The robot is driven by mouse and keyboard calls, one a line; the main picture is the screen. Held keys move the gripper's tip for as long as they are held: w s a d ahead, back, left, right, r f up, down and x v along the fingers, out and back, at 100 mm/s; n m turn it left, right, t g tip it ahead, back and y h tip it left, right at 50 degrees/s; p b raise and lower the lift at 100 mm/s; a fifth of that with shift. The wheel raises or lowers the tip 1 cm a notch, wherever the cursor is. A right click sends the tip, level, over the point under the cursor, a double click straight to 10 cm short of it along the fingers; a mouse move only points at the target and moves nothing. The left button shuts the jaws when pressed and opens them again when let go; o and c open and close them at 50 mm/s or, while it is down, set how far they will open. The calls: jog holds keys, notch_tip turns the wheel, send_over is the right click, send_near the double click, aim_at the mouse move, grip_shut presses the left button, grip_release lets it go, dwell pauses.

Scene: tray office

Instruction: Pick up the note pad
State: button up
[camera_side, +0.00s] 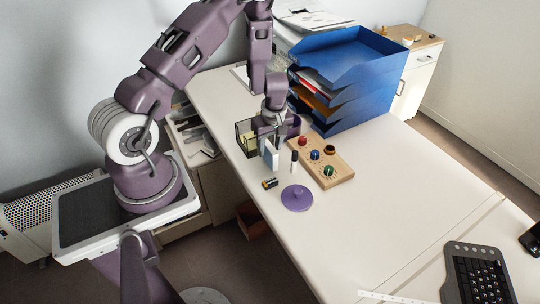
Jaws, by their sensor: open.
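My gripper (269,135) points down over the left part of the white desk. It is open; its fingertips are small and partly hidden among the things below it. A yellow block (250,141), which looks like the note pad, shows inside a dark see-through holder (241,132) just left of my gripper. Its lower part is hard to make out. A small upright white and blue box (271,155) stands directly below and in front of my gripper. I cannot tell whether the fingers touch it.
A wooden board with coloured knobs (338,172), a dark marker with a white end (294,161), a battery (270,183) and a purple lid (296,198) are close by on the right. Stacked blue trays (345,60) rise behind. The desk's front middle is clear; a keyboard (478,275) lies far right.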

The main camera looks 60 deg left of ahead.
aim_at(269, 153)
jog(key=f, duration=0.4)
jog(key=shift+w+a, duration=0.15)
jog(key=shift+a, duration=0.25)
grip_shut()
notch_tip(269, 153, up, 9)
jog(key=shift+r, duration=0.2)
jog(key=s+a+r, duration=0.1)
jog(key=a+r, duration=0.5)
jog(key=r, duration=0.1)
jog(key=a+f, duration=0.1)
jog(key=a, duration=0.1)
jog(key=s+a+f, duration=0.1)
jog(key=f, duration=0.1)
jog(key=shift+s+a+f, duration=0.1)
jog(key=shift+s+a, duration=0.1)
jog(key=shift+a, duration=0.2)
